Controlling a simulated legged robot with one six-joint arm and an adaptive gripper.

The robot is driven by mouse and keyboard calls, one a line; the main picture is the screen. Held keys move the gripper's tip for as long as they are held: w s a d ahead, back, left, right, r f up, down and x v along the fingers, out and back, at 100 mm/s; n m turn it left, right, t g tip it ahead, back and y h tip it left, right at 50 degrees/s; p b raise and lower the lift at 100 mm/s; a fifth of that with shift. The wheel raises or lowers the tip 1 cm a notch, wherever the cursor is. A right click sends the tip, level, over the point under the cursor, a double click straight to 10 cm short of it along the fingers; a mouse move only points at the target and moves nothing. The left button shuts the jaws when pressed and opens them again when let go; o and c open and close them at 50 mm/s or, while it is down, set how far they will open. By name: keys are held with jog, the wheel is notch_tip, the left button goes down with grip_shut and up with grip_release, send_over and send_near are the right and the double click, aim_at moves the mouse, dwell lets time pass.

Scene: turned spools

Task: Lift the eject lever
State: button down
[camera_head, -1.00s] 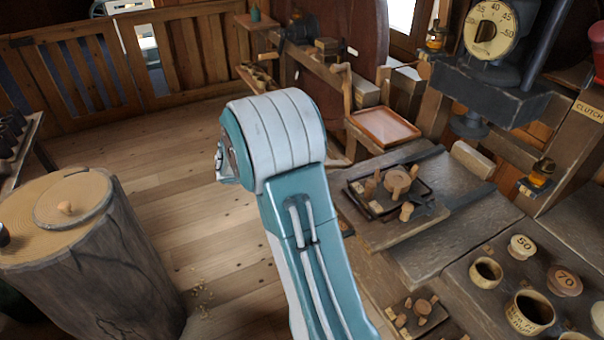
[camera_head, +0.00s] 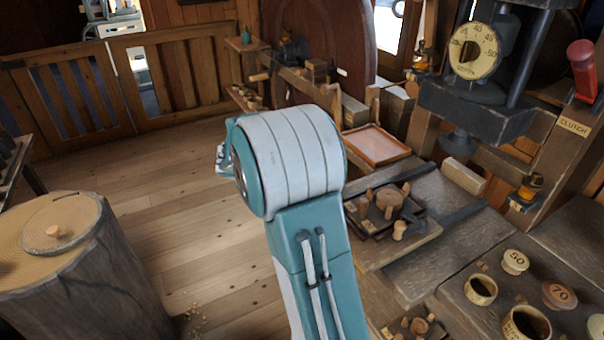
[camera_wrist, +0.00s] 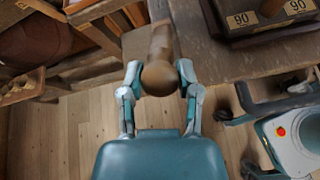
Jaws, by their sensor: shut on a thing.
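In the wrist view, a brown wooden handle with a rounded end (camera_wrist: 160,80), which looks like the eject lever, sits between the two fingers of my gripper (camera_wrist: 160,74). The fingers are shut on it, one on each side near its rounded end. Its shaft runs away from the camera toward dark wooden framework, where its far end is unclear. In the head view my arm (camera_head: 290,160) hides my gripper, and I cannot make out the held handle there.
A press with a dial (camera_head: 473,50) and a red-handled clutch lever (camera_head: 582,68) stands at right. The bench holds a wooden tray (camera_head: 375,146), a plate of spool parts (camera_head: 388,205) and labelled cups (camera_head: 526,325). A stump (camera_head: 80,275) stands left; the floor between is open.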

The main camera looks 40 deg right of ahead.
jog(key=c, duration=0.5)
grip_release()
jog(key=shift+d+r, duration=0.1)
jog(key=shift+r, duration=0.05)
jog(key=shift+c, duration=0.2)
jog(key=shift+o, duration=1.2)
jog(key=v, duration=1.1)
jog(key=shift+w+a, duration=0.15)
jog(key=shift+a, duration=0.3)
